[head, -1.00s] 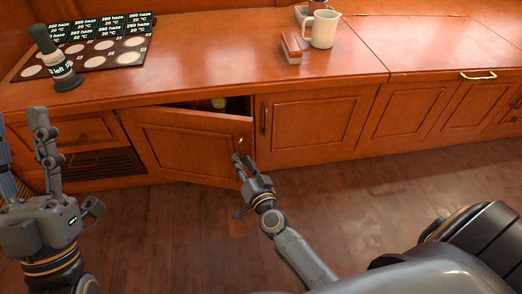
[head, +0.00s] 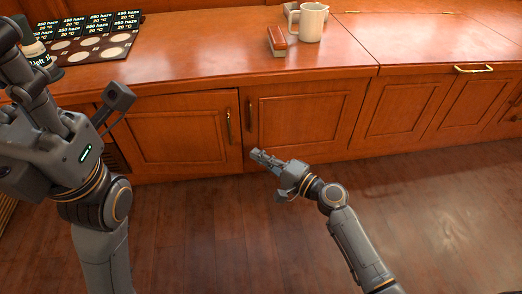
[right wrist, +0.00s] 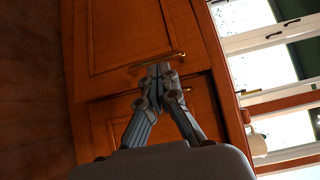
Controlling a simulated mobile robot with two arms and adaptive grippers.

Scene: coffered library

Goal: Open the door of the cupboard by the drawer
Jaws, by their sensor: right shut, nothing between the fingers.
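The wooden cupboard door (head: 175,135) with an upright brass handle (head: 229,126) stands left of centre in the head view. It looks shut or nearly flush; I cannot tell if a small gap remains. My right gripper (head: 257,156) is shut and empty, in front of the cupboards, low and right of that handle. In the right wrist view, its closed fingertips (right wrist: 158,70) overlap the handle region; contact is unclear. My left gripper (head: 18,70) is at the upper left, fingers partly out of frame. The drawer is hidden behind my left arm.
A neighbouring cupboard door (head: 295,125) with its own handle (head: 249,113) adjoins on the right. The countertop (head: 200,50) above holds a mug (head: 309,22), a red-brown block (head: 277,42) and a labelled board (head: 110,48). The floor (head: 210,230) in front is clear.

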